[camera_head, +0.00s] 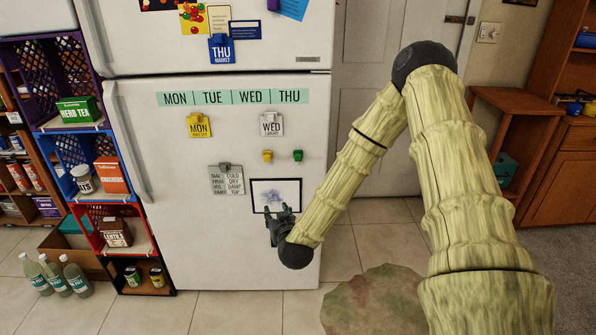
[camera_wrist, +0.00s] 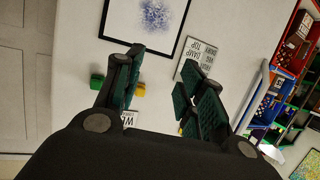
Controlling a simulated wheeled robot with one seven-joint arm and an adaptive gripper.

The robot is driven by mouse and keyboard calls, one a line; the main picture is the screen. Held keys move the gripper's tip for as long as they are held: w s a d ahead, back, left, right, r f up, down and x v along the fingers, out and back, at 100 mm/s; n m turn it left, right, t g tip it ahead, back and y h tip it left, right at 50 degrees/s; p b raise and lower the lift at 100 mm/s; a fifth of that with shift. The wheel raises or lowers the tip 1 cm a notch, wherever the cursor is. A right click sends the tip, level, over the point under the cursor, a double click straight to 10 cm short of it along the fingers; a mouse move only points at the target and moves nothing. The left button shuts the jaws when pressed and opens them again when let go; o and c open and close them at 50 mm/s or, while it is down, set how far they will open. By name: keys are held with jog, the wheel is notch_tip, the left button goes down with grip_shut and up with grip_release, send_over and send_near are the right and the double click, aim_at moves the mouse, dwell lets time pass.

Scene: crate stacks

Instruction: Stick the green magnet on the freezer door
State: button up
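The small green magnet (camera_head: 298,156) sits on the white lower fridge door (camera_head: 200,240), right of a yellow magnet (camera_head: 267,156) and below the WED clip. In the wrist view, which is upside down, the green magnet (camera_wrist: 97,82) shows left of my fingers, partly hidden by one. My gripper (camera_head: 280,219) is below the magnet, in front of the lower edge of a framed drawing. In the wrist view my gripper (camera_wrist: 162,80) has its fingers apart with nothing between them. The upper fridge door (camera_head: 120,40) is also white. No label shows which door is the freezer's.
The lower door bears a MON-to-THU strip (camera_head: 232,97), a yellow MON clip (camera_head: 198,125), a white WED clip (camera_head: 271,124), a grey clip with a word sheet (camera_head: 226,179) and the framed drawing (camera_head: 283,193). Crate stacks (camera_head: 75,160) stand left; bottles (camera_head: 55,278) stand on the floor.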

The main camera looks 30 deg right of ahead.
aim_at(298, 159)
jog(key=w+d+r+m+t+h+b, duration=0.1)
jog(key=w+d+r+m+h+b, duration=0.3)
jog(key=d+r, duration=0.55)
jog(key=shift+n+h, duration=0.4)
jog(key=shift+h, duration=0.2)
jog(key=shift+s+d+f+b+x, duration=0.1)
jog(key=shift+d+f+b+x, duration=0.1)
jog(key=shift+x, duration=1.5)
jog(key=shift+s+d+f+b+x, duration=0.1)
jog(key=shift+f+b+x, duration=0.1)
jog(key=shift+x, duration=1.45)
jog(key=shift+s+d+f+b+x, duration=0.1)
jog(key=shift+f+b+x, duration=0.1)
jog(key=shift+x, duration=1.5)
jog(key=c, duration=0.7)
jog(key=shift+p+v, duration=0.75)
jog(key=shift+v, duration=1.75)
